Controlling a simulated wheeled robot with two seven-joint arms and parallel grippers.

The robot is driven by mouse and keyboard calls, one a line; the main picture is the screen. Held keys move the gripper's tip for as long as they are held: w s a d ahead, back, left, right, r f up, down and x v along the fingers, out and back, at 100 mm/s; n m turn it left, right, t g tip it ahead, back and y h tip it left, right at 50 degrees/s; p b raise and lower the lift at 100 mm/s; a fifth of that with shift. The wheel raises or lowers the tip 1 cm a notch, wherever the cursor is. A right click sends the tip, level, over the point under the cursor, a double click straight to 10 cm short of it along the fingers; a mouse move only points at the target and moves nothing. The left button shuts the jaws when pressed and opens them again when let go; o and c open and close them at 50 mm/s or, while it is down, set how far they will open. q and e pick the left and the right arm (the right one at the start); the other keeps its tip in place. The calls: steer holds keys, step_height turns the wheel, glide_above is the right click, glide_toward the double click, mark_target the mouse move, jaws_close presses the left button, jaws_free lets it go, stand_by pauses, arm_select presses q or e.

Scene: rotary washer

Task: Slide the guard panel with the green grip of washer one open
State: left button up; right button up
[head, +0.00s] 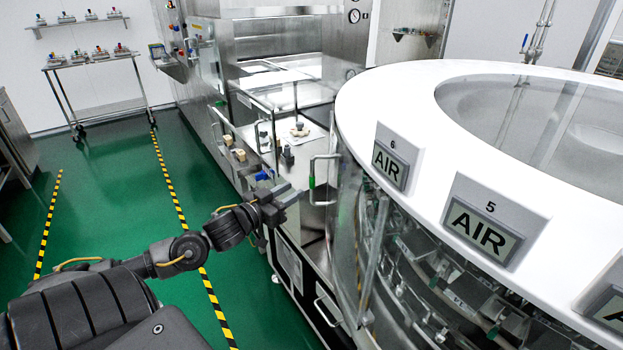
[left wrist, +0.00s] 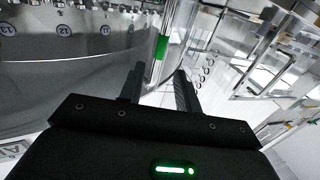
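The green grip (head: 311,182) sits on a metal bar handle (head: 325,158) at the left side of the round washer (head: 450,100). The clear guard panel behind the handle is hard to make out. In the left wrist view the green grip (left wrist: 161,47) is upright, ahead of the fingertips and roughly in line with the gap between them. My left gripper (head: 285,203) is left of and slightly below the grip in the head view. In the left wrist view its two fingers (left wrist: 160,72) are spread apart with nothing between them. My right gripper does not show.
A steel bench (head: 285,140) with small parts stands behind my left gripper. Another bar handle (head: 326,310) shows lower down. The green floor (head: 110,190) on the left is clear, with yellow-black tape lines.

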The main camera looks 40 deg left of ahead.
mark_target(312, 176)
arm_select(q)
steer(key=w, duration=0.6)
steer(key=w+p, duration=0.1)
steer(key=w, duration=0.1)
steer(key=shift+w+d, duration=0.3)
steer(key=shift+w, duration=0.1)
jaws_close()
